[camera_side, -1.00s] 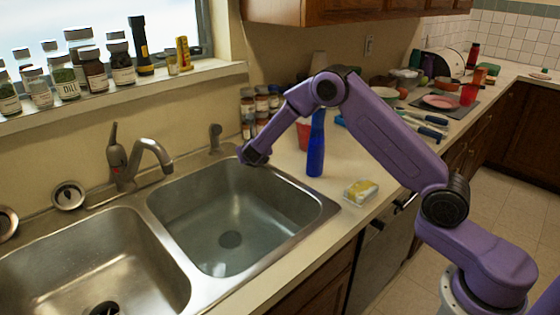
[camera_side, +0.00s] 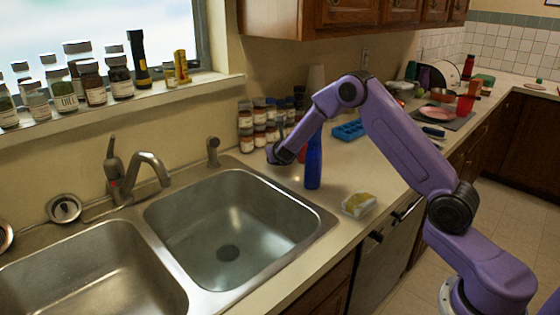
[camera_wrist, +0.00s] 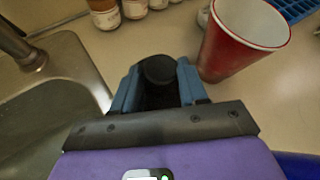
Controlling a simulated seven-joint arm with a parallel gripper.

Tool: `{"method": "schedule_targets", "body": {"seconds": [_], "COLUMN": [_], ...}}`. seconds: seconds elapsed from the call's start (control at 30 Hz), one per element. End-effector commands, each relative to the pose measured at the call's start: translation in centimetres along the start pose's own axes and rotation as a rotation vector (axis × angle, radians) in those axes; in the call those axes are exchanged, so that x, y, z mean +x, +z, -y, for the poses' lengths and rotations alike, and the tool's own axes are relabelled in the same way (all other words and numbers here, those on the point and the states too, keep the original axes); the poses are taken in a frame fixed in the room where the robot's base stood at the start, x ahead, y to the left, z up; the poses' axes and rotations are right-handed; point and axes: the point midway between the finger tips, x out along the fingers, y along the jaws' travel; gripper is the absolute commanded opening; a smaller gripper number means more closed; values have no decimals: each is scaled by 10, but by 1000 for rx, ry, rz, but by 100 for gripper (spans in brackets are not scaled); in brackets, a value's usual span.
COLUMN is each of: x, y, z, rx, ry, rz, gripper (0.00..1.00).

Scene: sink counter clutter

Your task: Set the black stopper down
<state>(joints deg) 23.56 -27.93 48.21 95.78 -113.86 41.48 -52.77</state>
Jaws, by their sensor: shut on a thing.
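The black stopper (camera_wrist: 158,70) shows in the wrist view as a dark round top between the blue fingers. My gripper (camera_wrist: 157,88) is shut on it. In the side view my gripper (camera_side: 275,156) is at the back of the counter, just right of the right sink basin, and the stopper cannot be made out there. Whether the stopper touches the counter (camera_wrist: 135,45) cannot be told.
A red cup (camera_wrist: 238,45) stands close to the right of my fingers in the wrist view. Spice jars (camera_side: 258,125) line the wall behind. The sink (camera_side: 228,220) lies left.

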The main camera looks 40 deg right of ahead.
Motion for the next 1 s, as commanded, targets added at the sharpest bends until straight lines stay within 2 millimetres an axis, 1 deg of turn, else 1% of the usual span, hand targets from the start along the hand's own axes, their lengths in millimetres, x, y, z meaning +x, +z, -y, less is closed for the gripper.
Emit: {"method": "schedule_targets", "body": {"seconds": [0.1,0.2,0.63,0.67,0.7,0.73,1.0], "x": [8,13,16,15,15,15,15], "y": [-16,-25,-31,-30,-30,-30,-30], "z": [-4,-7,-9,-8,-8,-8,-8], "rx": [-3,-2,-1,0,0,0,0], "ry": [-1,0,0,0,0,0,0], "rz": [-3,-3,-1,-1,-1,-1,-1], "gripper": [13,13,13,52,65,69,69]}}
